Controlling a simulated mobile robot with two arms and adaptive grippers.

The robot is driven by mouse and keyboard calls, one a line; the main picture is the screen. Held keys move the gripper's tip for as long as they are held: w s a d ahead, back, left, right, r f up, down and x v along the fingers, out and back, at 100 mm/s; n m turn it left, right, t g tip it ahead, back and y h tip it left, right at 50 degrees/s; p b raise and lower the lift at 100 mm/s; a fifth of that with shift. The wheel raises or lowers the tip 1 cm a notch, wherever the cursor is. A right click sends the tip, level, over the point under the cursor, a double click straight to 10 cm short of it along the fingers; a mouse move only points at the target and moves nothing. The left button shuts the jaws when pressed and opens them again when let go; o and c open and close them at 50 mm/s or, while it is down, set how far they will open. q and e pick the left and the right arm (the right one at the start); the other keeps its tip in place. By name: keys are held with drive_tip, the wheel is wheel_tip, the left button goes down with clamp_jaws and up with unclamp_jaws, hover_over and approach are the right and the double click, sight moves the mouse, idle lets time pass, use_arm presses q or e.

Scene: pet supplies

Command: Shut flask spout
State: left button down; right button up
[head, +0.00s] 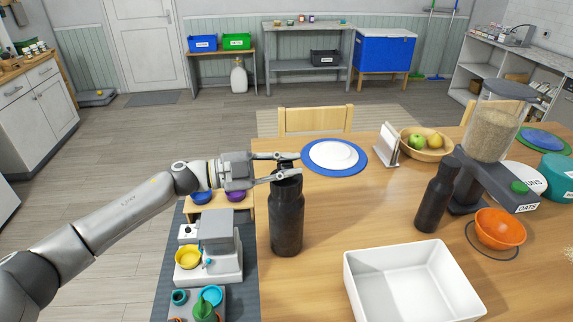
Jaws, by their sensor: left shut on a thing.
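A dark grey flask (287,222) stands upright near the left edge of the wooden table. My left gripper (292,166) reaches in from the left at the top of this flask. Its two fingers are shut on the flask's top, one on the far side and one on the near side. The fingers cover much of the cap and spout, so I cannot tell whether the spout is open or shut. My right gripper is not in view.
A white bin (362,278) is at the table's front. A blue mat with a white plate (333,155) lies behind the near flask. A grain dispenser (490,135), an orange bowl (499,230) and a fruit bowl (441,154) are at right. The tabletop between the flasks is clear.

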use_arm(q)
drive_tip(key=shift+s+d+f+m+b, duration=0.15)
drive_tip(key=shift+m+b, duration=0.1)
drive_tip(key=shift+m, duration=0.2)
drive_tip(key=shift+s+a+f+m+b, duration=0.1)
drive_tip(key=shift+m+b, duration=0.1)
drive_tip(key=shift+m, duration=0.25)
drive_tip(key=c, duration=1.7)
unclamp_jaws()
drive_tip(key=shift+o, duration=0.2)
